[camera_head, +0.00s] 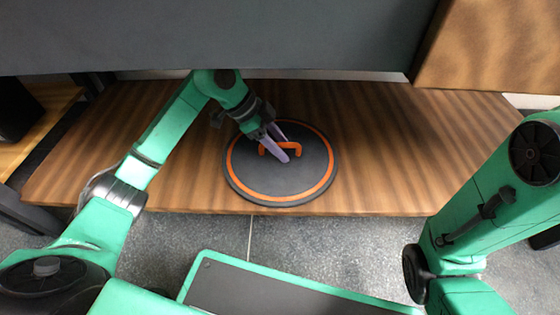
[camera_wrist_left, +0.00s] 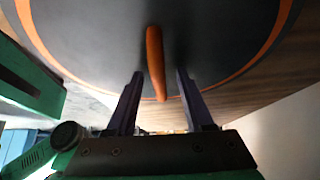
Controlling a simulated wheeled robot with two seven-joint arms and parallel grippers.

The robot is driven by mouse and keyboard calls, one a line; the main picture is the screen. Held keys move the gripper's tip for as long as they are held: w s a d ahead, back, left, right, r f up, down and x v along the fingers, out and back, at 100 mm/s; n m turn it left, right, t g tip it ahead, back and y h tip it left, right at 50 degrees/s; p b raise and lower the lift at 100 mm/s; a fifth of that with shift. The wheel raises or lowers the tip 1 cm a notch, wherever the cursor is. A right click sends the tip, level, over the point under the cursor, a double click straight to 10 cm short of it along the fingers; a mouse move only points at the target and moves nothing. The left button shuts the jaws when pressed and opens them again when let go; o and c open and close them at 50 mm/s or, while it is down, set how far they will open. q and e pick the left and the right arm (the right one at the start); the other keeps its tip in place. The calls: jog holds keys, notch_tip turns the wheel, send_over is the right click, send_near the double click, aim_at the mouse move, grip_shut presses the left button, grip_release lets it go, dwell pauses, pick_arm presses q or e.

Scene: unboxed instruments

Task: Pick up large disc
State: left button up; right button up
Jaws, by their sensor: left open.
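The large disc (camera_head: 265,183) is dark grey with an orange ring near its rim. It lies flat on the wooden shelf, close to the front edge. An orange handle (camera_head: 293,148) stands at its middle. My left gripper (camera_head: 282,150) is at the handle with its fingers open. In the left wrist view the orange handle (camera_wrist_left: 155,62) shows between the two dark fingers (camera_wrist_left: 156,88), with a gap on each side. The disc (camera_wrist_left: 95,40) fills the top of that view. My right arm is at the right of the head view, but its gripper is not visible.
The wooden shelf (camera_head: 400,150) is bare to the right of the disc. A dark grey panel (camera_head: 220,35) hangs above the shelf along the back, and a brown wooden block (camera_head: 490,50) is at the upper right. Grey floor (camera_head: 330,240) lies in front.

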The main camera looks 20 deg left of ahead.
pick_arm(q)
jog(key=shift+r, duration=0.15)
grip_shut()
dwell(1.2)
